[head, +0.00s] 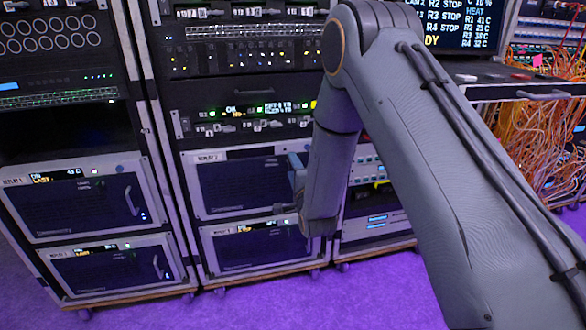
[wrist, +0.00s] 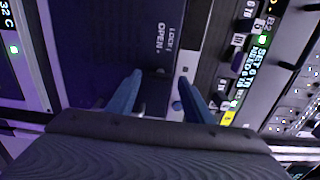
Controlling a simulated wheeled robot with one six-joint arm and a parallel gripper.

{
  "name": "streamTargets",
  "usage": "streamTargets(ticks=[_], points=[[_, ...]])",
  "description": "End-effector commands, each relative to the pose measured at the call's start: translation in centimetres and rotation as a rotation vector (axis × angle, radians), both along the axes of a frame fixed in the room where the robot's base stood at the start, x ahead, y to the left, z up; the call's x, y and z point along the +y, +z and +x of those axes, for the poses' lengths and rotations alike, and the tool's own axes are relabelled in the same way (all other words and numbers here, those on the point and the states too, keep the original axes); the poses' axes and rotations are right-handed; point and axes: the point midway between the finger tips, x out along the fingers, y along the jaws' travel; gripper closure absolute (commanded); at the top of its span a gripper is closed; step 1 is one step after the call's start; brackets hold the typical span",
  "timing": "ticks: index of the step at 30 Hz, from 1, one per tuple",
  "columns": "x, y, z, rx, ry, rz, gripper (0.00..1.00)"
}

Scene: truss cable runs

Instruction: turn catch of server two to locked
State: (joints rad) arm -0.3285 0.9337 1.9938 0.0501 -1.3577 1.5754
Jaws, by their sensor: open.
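In the wrist view, a dark panel edge (wrist: 105,45) carries the white words LOCK and OPEN (wrist: 165,38). A small dark shape (wrist: 157,73), likely the catch, lies below the words, between my fingertips; its setting cannot be made out. My gripper (wrist: 159,80) is open, with one blue finger on each side of that shape. I cannot tell whether either finger touches it. In the head view, my arm reaches down to the right side of a dark-fronted server unit (head: 240,182), probably server two. The arm hides that unit's right edge and the catch.
More dark-fronted units stand at the left (head: 85,198) and below (head: 258,248). Orange cables (head: 535,140) hang at the far right. The purple floor (head: 300,305) is clear in front.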

Motion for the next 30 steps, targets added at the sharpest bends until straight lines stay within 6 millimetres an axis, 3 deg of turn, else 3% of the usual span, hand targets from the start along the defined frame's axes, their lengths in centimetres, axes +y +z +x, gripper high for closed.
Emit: streamTargets(ticks=[9,15,30], points=[[-1.4,0.0,-4.7,0.003,-0.001,-0.001,0.53],[-2.0,0.0,-6.7,0.002,-0.001,-0.001,0.53],[-2.1,0.5,-6.8,0.023,-0.001,-0.044,0.53]])
